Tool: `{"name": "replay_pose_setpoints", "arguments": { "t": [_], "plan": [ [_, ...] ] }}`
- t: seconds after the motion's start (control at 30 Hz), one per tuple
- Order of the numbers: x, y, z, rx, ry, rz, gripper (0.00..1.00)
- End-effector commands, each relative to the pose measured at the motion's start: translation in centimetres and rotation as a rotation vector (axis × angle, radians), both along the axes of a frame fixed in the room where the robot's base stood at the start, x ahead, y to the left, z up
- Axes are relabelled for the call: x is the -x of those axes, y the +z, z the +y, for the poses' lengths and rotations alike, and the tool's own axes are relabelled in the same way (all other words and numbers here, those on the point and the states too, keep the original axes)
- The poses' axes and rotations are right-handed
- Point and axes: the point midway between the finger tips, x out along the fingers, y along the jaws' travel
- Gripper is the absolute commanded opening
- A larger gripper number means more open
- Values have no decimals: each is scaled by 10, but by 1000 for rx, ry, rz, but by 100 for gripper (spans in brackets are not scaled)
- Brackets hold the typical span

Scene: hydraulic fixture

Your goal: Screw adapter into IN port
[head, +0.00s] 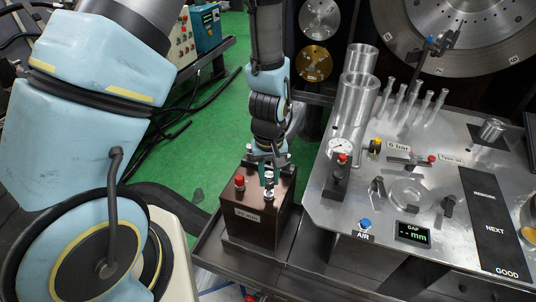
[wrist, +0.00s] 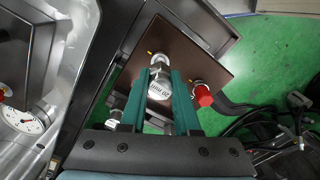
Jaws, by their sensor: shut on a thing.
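A brown block (head: 254,222) with a label on its front stands in a dark metal tray. It also shows as a brown plate in the wrist view (wrist: 207,35). My gripper (head: 268,178) is over its top, pointing down. A red-capped fitting (head: 240,183) stands left of my gripper. No IN marking is readable.
The dark tray (head: 215,250) surrounds the block. Green floor (head: 215,130) lies open behind.

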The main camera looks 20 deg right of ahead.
Motion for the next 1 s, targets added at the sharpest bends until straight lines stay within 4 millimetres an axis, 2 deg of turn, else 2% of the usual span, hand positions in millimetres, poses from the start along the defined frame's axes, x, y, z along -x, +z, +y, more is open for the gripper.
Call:
{"name": "replay_pose_setpoints", "arguments": {
  "t": [1.0],
  "plan": [
    [0,-19,0,0,0,0,0]
  ]
}}
